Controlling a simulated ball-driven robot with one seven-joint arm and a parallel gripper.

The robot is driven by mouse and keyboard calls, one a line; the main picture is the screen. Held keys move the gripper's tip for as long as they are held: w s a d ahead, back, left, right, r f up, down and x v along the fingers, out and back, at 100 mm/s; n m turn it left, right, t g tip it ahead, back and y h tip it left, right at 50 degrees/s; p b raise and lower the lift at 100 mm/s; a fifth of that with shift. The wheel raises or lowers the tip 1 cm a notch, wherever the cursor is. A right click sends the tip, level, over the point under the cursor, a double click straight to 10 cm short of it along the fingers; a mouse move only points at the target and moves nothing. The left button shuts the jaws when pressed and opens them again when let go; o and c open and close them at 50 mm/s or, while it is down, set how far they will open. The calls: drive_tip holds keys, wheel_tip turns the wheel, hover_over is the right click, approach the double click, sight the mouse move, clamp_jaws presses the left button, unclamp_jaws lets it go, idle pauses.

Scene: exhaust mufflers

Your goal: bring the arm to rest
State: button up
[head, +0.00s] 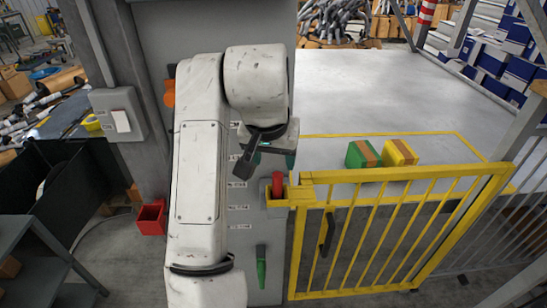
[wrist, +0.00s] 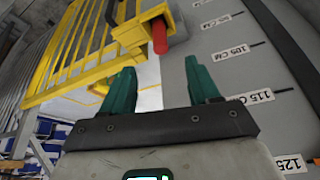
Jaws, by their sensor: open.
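My gripper (head: 272,158) hangs below the wrist of my white arm, in front of a grey column (head: 240,215) with height labels. In the wrist view my gripper (wrist: 161,78) shows two teal fingers spread apart with nothing between them. The arm is folded, with its upper links raised in front of the column. Part of the gripper is hidden by a dark wrist part in the head view. A red handle (head: 277,183) in a yellow holder is just below and right of the gripper; it also shows beyond the fingers in the wrist view (wrist: 159,37).
A yellow barred gate (head: 400,173) stands at right, with a grey platform (head: 385,85) behind it bearing a green box (head: 358,154) and a yellow box (head: 400,152). A red bin (head: 151,219) and a switch box (head: 120,121) are left of the arm. A green handle (head: 261,268) is low on the column.

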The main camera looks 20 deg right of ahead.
drive_tip(key=shift+f, duration=0.1)
drive_tip(key=s+d+f+n+h, duration=0.1)
drive_tip(key=s+d+f+n, duration=0.1)
drive_tip(key=s+d+f, duration=0.55)
drive_tip(key=s+d+f+n+h, duration=0.1)
drive_tip(key=s+d+f, duration=0.3)
drive_tip(key=d+f, duration=0.5)
drive_tip(key=s+a+f+n+g+y, duration=0.1)
drive_tip(key=s+a+f+y, duration=0.1)
drive_tip(key=s+f, duration=0.5)
drive_tip(key=s+a+f+n+g+y, duration=0.1)
drive_tip(key=s+a+f, duration=0.3)
drive_tip(key=s, duration=1.1)
wheel_tip(320, 180, down, 4)
drive_tip(key=shift+s+r+n+g+y, duration=0.1)
drive_tip(key=shift+s+n+g+y, duration=0.25)
drive_tip(key=shift+n+y, duration=0.2)
